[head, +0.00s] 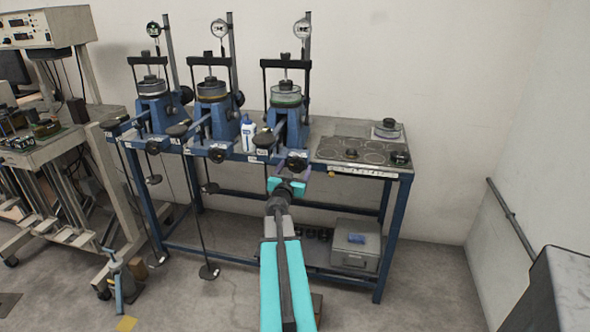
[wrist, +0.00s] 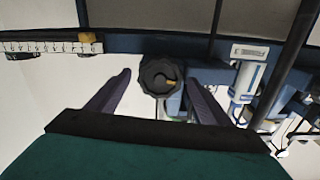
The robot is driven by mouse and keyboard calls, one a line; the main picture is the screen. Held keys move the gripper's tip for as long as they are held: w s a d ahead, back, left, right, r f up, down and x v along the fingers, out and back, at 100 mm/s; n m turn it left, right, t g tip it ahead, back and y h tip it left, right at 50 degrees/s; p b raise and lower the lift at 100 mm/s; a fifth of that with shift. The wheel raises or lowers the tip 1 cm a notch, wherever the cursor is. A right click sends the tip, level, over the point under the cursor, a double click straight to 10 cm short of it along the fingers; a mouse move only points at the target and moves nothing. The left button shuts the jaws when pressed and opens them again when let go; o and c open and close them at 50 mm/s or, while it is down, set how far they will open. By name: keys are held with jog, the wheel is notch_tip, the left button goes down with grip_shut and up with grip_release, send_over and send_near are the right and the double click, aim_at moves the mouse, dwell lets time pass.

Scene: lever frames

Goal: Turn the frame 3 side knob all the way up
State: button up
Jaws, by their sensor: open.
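The frame 3 side knob (head: 297,162) is a dark, lobed knob low on the front of the rightmost blue lever frame (head: 288,130). In the wrist view the knob (wrist: 158,76) faces me, with a small yellow mark on its face. My gripper (head: 288,181) is just below and in front of it in the head view. In the wrist view the gripper (wrist: 159,80) is open, with one finger on each side of the knob and a gap to both. I cannot tell whether the tips reach the knob's depth.
Two similar lever frames (head: 213,100) stand to the left. A white bottle (head: 248,133) stands just left of frame 3, also visible in the wrist view (wrist: 247,80). Hanging rods and weights (head: 209,271) are at the left. The bench's right part holds a ringed plate (head: 335,156).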

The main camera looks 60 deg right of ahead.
jog(key=shift+d, duration=0.2)
jog(key=shift+c, duration=0.2)
jog(key=c, duration=1)
